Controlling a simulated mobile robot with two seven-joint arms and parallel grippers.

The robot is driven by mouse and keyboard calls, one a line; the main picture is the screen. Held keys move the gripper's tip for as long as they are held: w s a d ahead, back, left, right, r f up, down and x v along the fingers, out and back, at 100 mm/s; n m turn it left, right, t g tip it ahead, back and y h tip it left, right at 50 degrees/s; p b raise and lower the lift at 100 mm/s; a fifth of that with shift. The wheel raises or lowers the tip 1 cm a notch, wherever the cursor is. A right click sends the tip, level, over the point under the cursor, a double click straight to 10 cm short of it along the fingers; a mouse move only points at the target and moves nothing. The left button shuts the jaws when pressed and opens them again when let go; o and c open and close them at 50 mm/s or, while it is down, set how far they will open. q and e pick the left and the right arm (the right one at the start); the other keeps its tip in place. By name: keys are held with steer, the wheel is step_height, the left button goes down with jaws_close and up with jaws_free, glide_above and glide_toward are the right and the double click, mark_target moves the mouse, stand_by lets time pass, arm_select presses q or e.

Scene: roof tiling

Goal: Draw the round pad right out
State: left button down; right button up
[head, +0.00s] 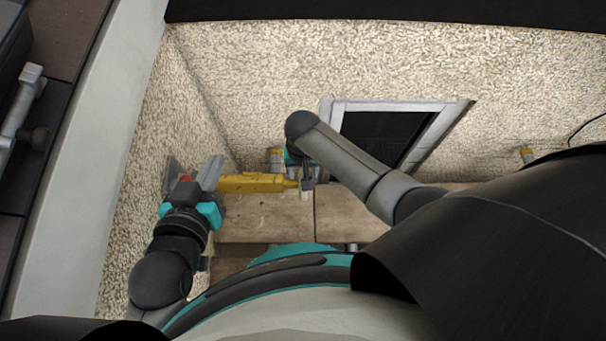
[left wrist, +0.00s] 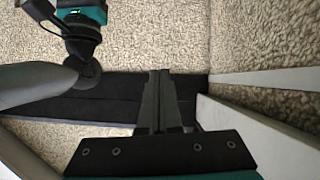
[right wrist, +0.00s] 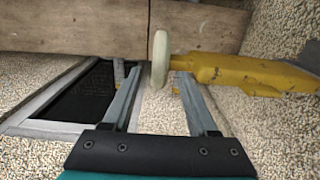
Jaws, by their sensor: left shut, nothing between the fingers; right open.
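The round pad (right wrist: 160,59) is a pale cream disc, seen nearly edge-on in the right wrist view. It sits at the end of a worn yellow bar (right wrist: 245,72), beside a wooden plank. My right gripper (right wrist: 159,75) is open, with one finger on each side of the pad; I cannot tell whether either touches it. In the head view my right gripper (head: 306,184) is small at the bar's right end, and the yellow bar (head: 255,183) lies level. My left gripper (head: 213,170) is shut and empty by the bar's left end. Its closed fingers (left wrist: 161,76) show in the left wrist view.
Wooden planks (head: 265,220) run below the bar. A speckled rough wall (head: 260,60) rises behind, with a grey-framed dark opening (head: 333,108). Another rough wall stands close on the left, near my left gripper.

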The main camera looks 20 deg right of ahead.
steer(key=shift+f+b, duration=0.4)
steer(key=shift+f, duration=0.2)
arm_select(q)
steer(key=shift+s+d+r+t+h, duration=0.1)
steer(key=shift+d+r+t+h, duration=0.25)
steer(key=shift+d+t, duration=0.25)
steer(key=shift+d+r+t+h, duration=0.25)
steer(key=shift+d+r+t, duration=0.15)
steer(key=shift+t, duration=0.3)
arm_select(e)
steer(key=shift+f, duration=0.3)
jaws_close()
